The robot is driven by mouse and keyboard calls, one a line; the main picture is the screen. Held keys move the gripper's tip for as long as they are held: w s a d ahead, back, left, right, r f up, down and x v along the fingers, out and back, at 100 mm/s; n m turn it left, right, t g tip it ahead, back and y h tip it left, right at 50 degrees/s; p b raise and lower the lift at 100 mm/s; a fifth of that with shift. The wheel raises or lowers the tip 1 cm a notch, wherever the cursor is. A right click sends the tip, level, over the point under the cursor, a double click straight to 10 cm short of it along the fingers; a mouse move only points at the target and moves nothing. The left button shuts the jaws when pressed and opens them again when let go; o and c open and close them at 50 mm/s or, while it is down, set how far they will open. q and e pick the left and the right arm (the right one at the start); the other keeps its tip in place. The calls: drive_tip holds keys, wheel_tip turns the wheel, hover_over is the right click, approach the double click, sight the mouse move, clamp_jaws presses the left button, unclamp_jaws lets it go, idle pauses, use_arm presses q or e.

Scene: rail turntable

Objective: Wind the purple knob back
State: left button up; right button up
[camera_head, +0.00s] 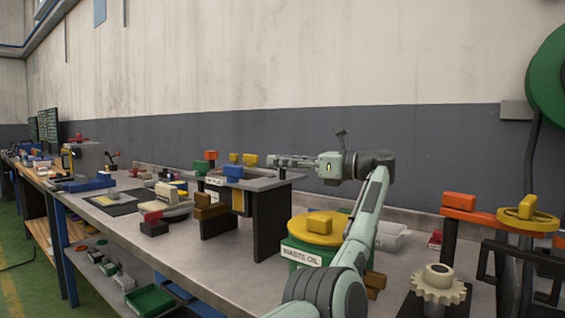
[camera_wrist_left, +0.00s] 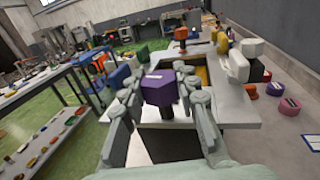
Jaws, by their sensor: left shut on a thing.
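The purple knob (camera_wrist_left: 161,86) stands between the fingers of my left gripper (camera_wrist_left: 163,98) in the left wrist view, with a finger on each side. The gripper is shut on it. The knob sits over a raised grey-topped stand (camera_wrist_left: 235,108). In the head view my left gripper (camera_head: 290,161) reaches leftward above the right end of that stand (camera_head: 268,184); I cannot make out the purple knob there. My right gripper is not in view.
On the stand are a blue block (camera_head: 233,171) and yellow blocks (camera_head: 250,159). A yellow-topped green drum labelled waste oil (camera_head: 303,255) stands beside my arm. A pale gear (camera_head: 438,283) and an orange bar with a yellow wheel (camera_head: 526,215) are at right.

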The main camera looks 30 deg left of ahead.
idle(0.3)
use_arm(q)
drive_tip(key=o, duration=1.2)
drive_tip(key=shift+w+d, duration=0.15)
drive_tip(key=shift+d, duration=1.1)
drive_tip(key=shift+w+d, duration=0.2)
drive_tip(key=shift+d, duration=1.05)
drive_tip(key=shift+w+d, duration=0.15)
drive_tip(key=shift+d, duration=1.1)
